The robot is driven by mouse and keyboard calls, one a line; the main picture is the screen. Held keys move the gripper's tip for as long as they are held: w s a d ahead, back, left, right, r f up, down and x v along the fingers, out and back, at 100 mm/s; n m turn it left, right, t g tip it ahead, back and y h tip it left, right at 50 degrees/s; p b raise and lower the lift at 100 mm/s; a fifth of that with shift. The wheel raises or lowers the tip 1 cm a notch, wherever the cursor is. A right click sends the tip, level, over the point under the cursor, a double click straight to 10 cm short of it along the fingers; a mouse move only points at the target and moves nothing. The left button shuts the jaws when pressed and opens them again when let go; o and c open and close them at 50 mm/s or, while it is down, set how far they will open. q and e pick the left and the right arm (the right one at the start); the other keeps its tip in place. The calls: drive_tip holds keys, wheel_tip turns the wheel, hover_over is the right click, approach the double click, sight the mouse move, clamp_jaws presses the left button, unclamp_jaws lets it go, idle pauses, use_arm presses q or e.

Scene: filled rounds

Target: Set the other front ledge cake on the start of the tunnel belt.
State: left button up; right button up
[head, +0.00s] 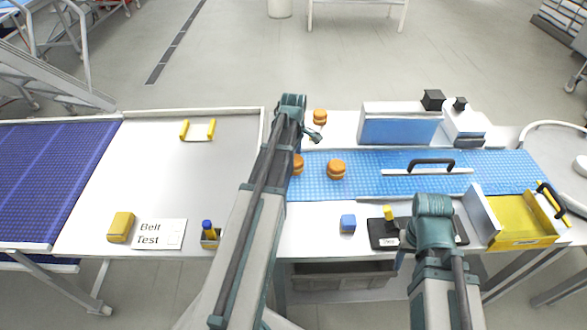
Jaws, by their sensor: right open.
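Three round orange-brown cakes show in the head view. One cake (336,169) sits on the left part of the blue belt (370,185). A second cake (299,164) is at the belt's left end, partly hidden by my left arm. A third cake (320,116) is on the white ledge behind the belt. No cake shows on the near ledge.
A handled clear cover (427,170) lies across the belt. A yellow tray (518,238) is at right. A white-blue box (399,128) stands behind.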

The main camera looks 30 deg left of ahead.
use_arm(q)
drive_tip(key=shift+f+b, duration=0.6)
drive_tip(key=shift+f, duration=0.6)
use_arm(e)
drive_tip(key=shift+f, duration=1.15)
drive_tip(key=shift+f, duration=0.1)
use_arm(q)
drive_tip(key=shift+f, duration=0.2)
drive_tip(key=o, duration=0.8)
drive_tip(key=shift+c, duration=0.2)
drive_tip(key=shift+r, duration=0.2)
wheel_tip(320, 180, up, 12)
drive_tip(key=p, duration=1.2)
use_arm(e)
wheel_tip(320, 180, up, 12)
